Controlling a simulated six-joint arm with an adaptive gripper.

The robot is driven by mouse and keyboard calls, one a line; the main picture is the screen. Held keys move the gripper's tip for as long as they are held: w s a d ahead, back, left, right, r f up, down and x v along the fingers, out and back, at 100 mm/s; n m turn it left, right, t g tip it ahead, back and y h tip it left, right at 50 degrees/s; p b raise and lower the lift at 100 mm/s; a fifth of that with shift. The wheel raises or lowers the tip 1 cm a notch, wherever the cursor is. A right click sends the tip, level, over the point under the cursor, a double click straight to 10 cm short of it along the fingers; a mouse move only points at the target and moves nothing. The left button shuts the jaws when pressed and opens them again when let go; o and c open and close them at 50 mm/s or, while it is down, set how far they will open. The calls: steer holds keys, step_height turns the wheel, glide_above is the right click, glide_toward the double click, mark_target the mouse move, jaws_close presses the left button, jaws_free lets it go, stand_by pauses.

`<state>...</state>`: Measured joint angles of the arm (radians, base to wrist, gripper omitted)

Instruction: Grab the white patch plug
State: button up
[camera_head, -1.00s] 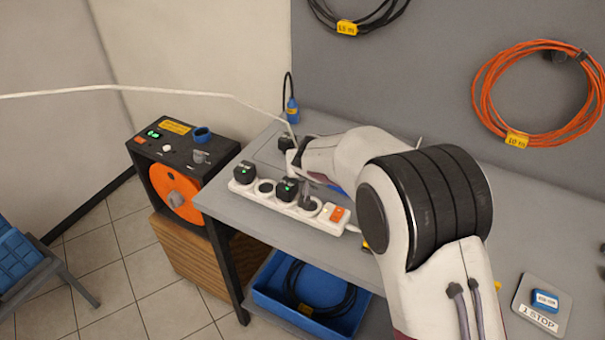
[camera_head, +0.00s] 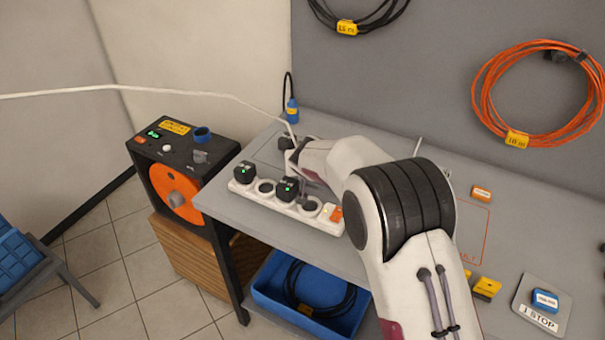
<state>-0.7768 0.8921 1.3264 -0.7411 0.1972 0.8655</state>
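A thin white cable (camera_head: 160,88) comes in from the left and runs down to the end of my arm. A white plug at the cable's end cannot be made out. My gripper (camera_head: 298,160) is over the back left of the bench, just behind the white power strip (camera_head: 243,190). It is small, partly hidden by my own wrist, and its fingers cannot be told apart. Whether it touches or holds the cable's end is not clear. The strip carries two black plugs, a left one (camera_head: 243,172) and a right one (camera_head: 287,189), both with green lights.
A black box with an orange disc (camera_head: 187,205) stands left of the bench. A blue connector (camera_head: 292,110) hangs at the back. A blue bin (camera_head: 262,300) with black cable is below.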

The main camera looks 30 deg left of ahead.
stand_by(0.3)
jaws_close()
steer(key=shift+r, duration=0.15)
steer(key=shift+r, duration=4.85)
